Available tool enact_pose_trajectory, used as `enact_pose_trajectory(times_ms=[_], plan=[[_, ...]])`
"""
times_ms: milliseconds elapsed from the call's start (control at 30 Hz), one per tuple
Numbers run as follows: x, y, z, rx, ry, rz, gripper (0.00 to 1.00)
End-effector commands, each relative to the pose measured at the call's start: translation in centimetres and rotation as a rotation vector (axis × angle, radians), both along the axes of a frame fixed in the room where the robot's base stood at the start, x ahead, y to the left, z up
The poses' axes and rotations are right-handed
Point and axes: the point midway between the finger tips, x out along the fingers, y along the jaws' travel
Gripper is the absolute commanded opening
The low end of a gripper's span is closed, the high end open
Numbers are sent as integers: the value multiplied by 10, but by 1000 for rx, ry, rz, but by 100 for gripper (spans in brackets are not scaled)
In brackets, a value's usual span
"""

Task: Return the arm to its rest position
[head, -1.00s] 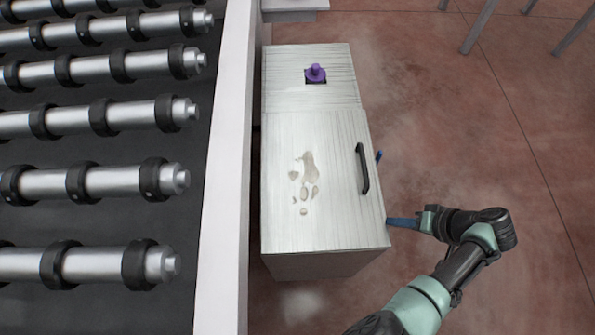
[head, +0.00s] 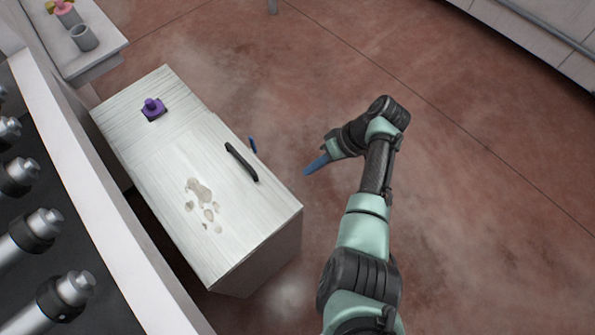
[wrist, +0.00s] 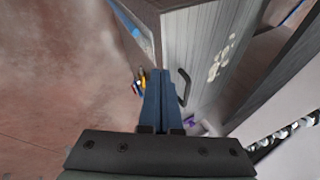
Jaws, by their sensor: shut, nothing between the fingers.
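My arm reaches out on the right of the head view, and my gripper (head: 317,165) points left toward the pale metal cabinet, with a gap of floor between them. In the wrist view my gripper (wrist: 161,92) has its blue fingers together with nothing held. The cabinet (head: 165,150) stands left of my arm, its lid closed, with a black handle (head: 241,162) near its right edge. The cabinet also shows in the wrist view (wrist: 185,45).
A table (head: 90,50) with a grey cup (head: 84,38) is at the upper left. Red floor (head: 460,220) is open at the right.

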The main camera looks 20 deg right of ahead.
Motion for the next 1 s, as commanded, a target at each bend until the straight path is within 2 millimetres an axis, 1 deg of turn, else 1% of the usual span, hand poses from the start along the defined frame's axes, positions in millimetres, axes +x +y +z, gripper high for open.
enact_pose_trajectory(times_ms=[33, 200, 367, 633, 667, 733, 767, 867, 900, 967, 1000], plan=[[0, -10, 7, -2, -3, -2, 0], [-2, -29, 23, -2, -3, -1, 0], [-3, -35, 30, -1, -2, 1, 0], [-3, -36, 31, -4, -4, -1, 0], [0, -37, 34, -14, -9, -3, 0], [11, -42, 44, -61, -35, -19, 0], [18, -45, 52, -92, -53, -29, 0], [55, -55, 91, -231, -156, -86, 0], [72, -59, 114, -295, -215, -116, 0], [98, -61, 153, -382, -315, -164, 0], [113, -60, 180, -430, -386, -194, 0]])
